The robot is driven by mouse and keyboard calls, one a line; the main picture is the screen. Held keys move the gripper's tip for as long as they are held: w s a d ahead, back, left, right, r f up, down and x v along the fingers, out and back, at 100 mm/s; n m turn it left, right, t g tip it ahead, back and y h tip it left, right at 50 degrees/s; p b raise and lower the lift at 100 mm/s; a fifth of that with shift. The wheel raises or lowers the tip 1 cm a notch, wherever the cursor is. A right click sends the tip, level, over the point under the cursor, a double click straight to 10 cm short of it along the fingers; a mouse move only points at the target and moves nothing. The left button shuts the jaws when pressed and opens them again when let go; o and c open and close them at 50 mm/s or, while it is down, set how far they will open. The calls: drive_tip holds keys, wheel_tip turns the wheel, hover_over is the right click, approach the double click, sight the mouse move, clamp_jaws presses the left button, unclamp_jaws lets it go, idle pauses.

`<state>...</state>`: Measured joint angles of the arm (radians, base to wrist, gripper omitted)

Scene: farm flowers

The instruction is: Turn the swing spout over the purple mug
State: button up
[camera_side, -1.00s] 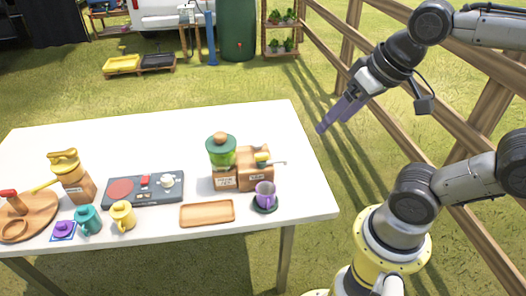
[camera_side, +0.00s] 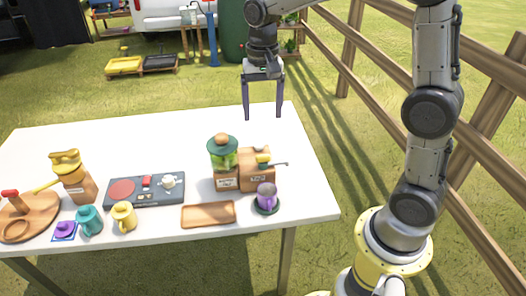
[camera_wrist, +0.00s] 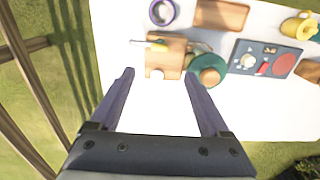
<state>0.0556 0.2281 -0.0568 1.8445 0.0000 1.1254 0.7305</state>
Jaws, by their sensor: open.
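The swing spout (camera_side: 275,164) is a thin grey arm with a yellow part at its base, on top of a wooden box (camera_side: 257,177). It points right in the side view and left in the wrist view (camera_wrist: 140,42). The mug also shows at the top of the wrist view (camera_wrist: 153,16). My gripper (camera_side: 262,117) is open and empty, pointing down above the table's back part, behind the box and apart from everything.
A green-lidded jar unit (camera_side: 223,155) stands close left of the spout box. A wooden tray (camera_side: 208,214), a dark stove panel (camera_side: 145,190), a yellow mug (camera_side: 123,215) and a teal mug (camera_side: 89,220) are further left. The back of the white table (camera_side: 180,130) is clear.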

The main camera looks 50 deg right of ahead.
sight(263, 155)
wheel_tip(263, 155, down, 14)
drive_tip(key=shift+r, duration=0.2)
drive_tip(key=shift+c, duration=0.3)
clamp_jaws()
idle(0.3)
idle(1.1)
